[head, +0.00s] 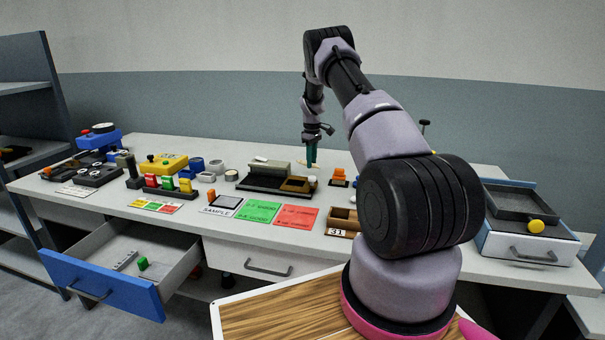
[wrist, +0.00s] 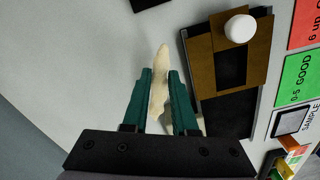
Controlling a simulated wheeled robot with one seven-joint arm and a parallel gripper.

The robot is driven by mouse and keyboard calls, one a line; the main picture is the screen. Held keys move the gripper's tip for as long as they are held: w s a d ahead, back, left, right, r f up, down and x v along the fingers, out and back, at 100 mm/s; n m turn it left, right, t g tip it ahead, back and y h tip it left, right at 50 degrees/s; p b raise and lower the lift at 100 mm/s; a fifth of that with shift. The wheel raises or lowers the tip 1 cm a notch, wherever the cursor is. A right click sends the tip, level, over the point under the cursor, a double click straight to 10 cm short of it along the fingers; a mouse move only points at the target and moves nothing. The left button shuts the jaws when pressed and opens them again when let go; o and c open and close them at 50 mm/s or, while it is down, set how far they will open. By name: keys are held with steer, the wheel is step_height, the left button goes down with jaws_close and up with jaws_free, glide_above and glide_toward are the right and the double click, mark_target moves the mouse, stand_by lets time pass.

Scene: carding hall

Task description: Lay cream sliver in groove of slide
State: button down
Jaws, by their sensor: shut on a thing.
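A cream sliver (wrist: 160,58), a pale ragged strand, is between the teal fingers of my gripper (wrist: 158,76) in the wrist view. My gripper is shut on it, and the sliver sticks out past the fingertips. In the head view my gripper (head: 311,163) points down at the back of the bench, with a bit of the sliver (head: 303,164) showing beside it. The brown slide (wrist: 205,65), with a dark recess and a white knob, lies right of the fingers in the wrist view. In the head view the slide (head: 297,185) is at the right end of a dark fixture.
Green (head: 249,211) and red (head: 296,217) cards and a SAMPLE pad (head: 219,211) lie in front of the fixture. A wooden tray marked 31 (head: 341,220) is at the right. A blue-fronted drawer (head: 105,285) stands open. Orange pieces (head: 339,176) stand beside my gripper.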

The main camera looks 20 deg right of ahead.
steer(key=shift+a+f, duration=0.1)
steer(key=shift+f, duration=2.4)
steer(key=shift+f, duration=0.15)
steer(key=c, duration=0.7)
jaws_free()
